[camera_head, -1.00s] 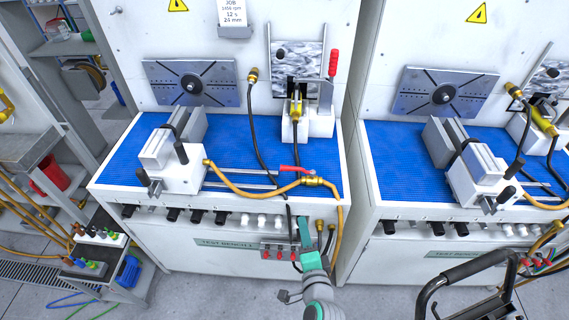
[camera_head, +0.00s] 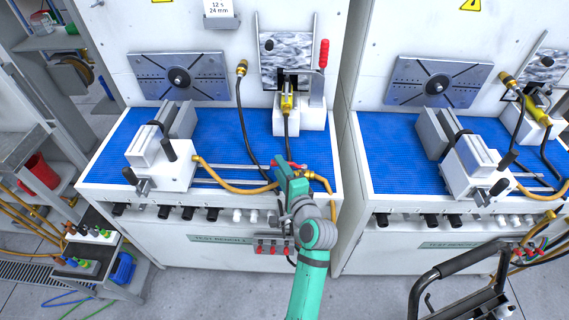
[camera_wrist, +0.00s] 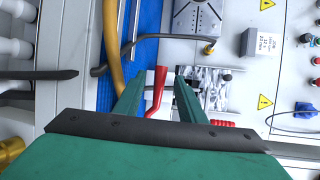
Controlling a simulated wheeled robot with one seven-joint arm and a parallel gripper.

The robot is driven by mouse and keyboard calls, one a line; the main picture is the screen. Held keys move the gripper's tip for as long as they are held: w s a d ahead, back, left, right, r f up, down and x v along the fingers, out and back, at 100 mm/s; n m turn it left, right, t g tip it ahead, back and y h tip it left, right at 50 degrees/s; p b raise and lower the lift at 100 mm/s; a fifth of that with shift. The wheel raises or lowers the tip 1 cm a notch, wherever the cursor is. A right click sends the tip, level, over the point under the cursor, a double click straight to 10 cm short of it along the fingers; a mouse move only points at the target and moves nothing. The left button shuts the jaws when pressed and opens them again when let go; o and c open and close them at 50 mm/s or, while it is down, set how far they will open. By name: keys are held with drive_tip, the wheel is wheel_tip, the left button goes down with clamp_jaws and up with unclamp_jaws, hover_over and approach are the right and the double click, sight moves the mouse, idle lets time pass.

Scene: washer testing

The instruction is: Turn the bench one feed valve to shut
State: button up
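The feed valve of the left bench is a brass fitting (camera_head: 309,175) on a yellow hose near the bench's front right edge. Its red lever (camera_head: 300,166) is mostly hidden behind my gripper (camera_head: 281,168) in the head view. In the wrist view the red lever (camera_wrist: 157,88) shows in the gap between my two green fingers (camera_wrist: 158,77). The fingers are apart, one on each side of the lever, with clear space visible beside it. I cannot tell whether the fingertips reach down to the lever's height.
The left bench's blue mat (camera_head: 225,135) carries a grey-and-white vise (camera_head: 160,155). A black hose hangs behind the valve. A second, similar bench (camera_head: 400,250) stands right. A cart with a black handle (camera_head: 450,268) is at the lower right. Grey floor lies in front.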

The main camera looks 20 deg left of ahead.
drive_tip(key=shift+x, duration=1.2)
drive_tip(key=shift+w+a+f, duration=0.1)
drive_tip(key=shift+w, duration=0.55)
drive_tip(key=shift+c, duration=0.5)
